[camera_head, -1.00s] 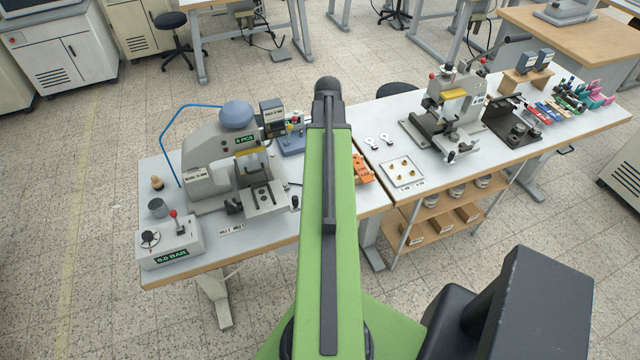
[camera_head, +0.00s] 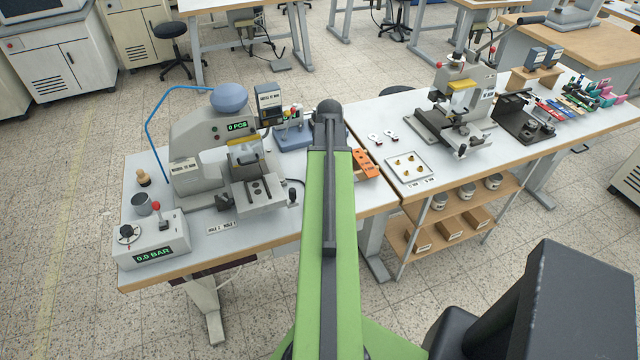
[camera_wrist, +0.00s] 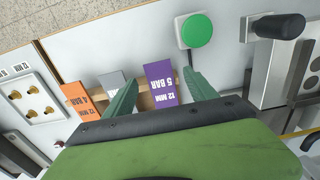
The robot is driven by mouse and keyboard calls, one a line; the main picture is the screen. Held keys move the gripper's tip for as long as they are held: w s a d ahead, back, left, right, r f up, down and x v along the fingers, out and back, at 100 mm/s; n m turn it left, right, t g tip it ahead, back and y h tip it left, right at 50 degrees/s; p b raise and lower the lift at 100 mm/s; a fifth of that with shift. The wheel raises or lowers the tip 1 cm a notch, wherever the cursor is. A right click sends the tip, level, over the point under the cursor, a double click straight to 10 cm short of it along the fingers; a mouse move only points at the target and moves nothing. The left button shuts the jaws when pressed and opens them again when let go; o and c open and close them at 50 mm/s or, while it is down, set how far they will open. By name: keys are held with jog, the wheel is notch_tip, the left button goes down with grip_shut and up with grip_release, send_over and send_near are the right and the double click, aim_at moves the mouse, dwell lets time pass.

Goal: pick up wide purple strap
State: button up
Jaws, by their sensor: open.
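The purple strap (camera_wrist: 162,84), printed "12 MM 5 BAR", lies across a wooden holder in the wrist view. It looks wider than the grey strap (camera_wrist: 115,82) beside it. My gripper (camera_wrist: 163,79) is open, its two green fingers spread with the purple strap between them in the picture. I cannot tell how far above the strap the fingers are. The grey strap is partly covered by the left finger. An orange strap (camera_wrist: 77,102), printed "12 MM 4 BAR", lies further left. In the head view my arm hides the purple strap and the gripper.
A green button (camera_wrist: 197,31) on a white base and a black-knobbed lever (camera_wrist: 277,26) stand close by. A white tray with brass pieces (camera_wrist: 12,108) is at the left. The head view shows a stamping press (camera_head: 215,165) left and another press (camera_head: 462,105) right.

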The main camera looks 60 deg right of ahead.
jog(key=shift+f, duration=0.7)
jog(key=shift+f+b, duration=0.25)
jog(key=shift+b, duration=0.05)
jog(key=c, duration=1.4)
